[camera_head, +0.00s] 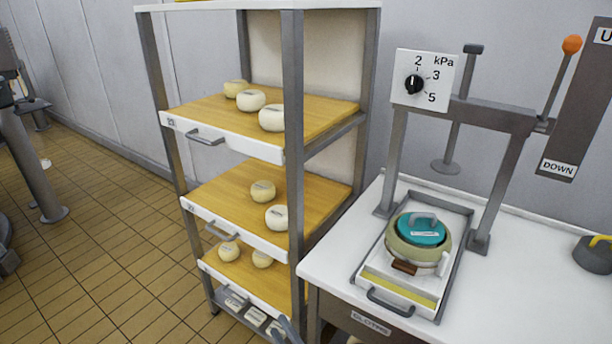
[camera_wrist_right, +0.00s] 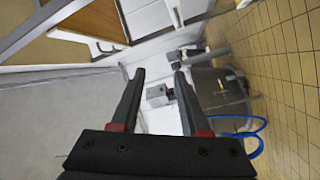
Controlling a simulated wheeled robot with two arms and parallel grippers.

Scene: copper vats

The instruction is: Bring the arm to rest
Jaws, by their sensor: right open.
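My right gripper shows in the right wrist view (camera_wrist_right: 159,72). Its two dark fingers stand apart with nothing between them. In the head view only a small grey part of it (camera_head: 287,329) shows at the bottom edge, in front of the lower part of the shelf rack. My left gripper is not in view.
A rack with wooden shelves (camera_head: 325,115) holds several pale cheeses. Right of it, a white table (camera_head: 335,240) carries a press frame (camera_head: 500,117) over a tray with a teal-lidded mould (camera_head: 421,232). A dark weight (camera_head: 594,256) stands far right. Tiled floor (camera_head: 100,220) lies open at left.

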